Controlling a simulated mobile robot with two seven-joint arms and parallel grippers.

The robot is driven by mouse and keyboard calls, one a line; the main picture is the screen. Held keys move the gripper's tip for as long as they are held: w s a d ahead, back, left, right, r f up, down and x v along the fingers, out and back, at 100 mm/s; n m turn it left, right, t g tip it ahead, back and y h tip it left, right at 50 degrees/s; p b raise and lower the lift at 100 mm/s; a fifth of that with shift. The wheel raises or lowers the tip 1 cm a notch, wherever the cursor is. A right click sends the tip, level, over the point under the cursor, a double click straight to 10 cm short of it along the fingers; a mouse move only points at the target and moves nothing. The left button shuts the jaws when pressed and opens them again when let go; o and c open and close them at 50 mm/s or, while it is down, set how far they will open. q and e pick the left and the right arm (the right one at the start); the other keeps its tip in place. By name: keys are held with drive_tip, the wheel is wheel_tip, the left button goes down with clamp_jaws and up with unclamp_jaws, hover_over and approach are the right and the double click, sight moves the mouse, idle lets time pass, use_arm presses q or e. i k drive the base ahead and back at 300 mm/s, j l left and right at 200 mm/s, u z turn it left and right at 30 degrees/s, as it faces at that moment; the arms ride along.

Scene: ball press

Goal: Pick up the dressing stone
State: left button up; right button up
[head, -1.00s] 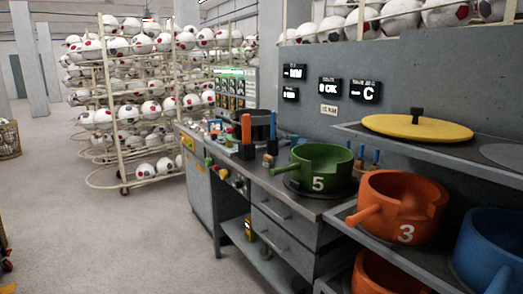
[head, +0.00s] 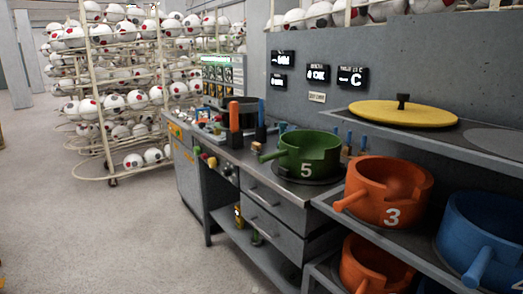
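I cannot single out the dressing stone in the head view. On the grey workbench (head: 216,151) stand an upright orange bar (head: 234,116) and a dark blue upright bar (head: 261,112), each in a dark holder; whether either is the stone I cannot tell. Smaller tools with blue tops (head: 364,143) stand behind the green pot, partly hidden. Neither of my grippers shows.
A green pot marked 5 (head: 306,170) sits on the bench. Shelves at right hold an orange pot marked 3 (head: 393,215), a blue pot (head: 490,232) and a yellow lid (head: 400,113). Ball racks (head: 107,140) stand behind. The floor (head: 110,235) at left is clear.

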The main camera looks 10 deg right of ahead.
sight(256, 149)
drive_tip(key=i+j+z, duration=0.15)
drive_tip(key=z, duration=0.25)
drive_tip(key=i+j+z, duration=0.45)
drive_tip(key=i+j, duration=0.3)
drive_tip(key=j, duration=0.25)
drive_tip(key=i+j+z, duration=0.15)
drive_tip(key=i+j, duration=0.2)
drive_tip(key=j, duration=0.3)
drive_tip(key=i+j+z, duration=0.15)
drive_tip(key=i+j, duration=0.05)
drive_tip(key=j, duration=0.1)
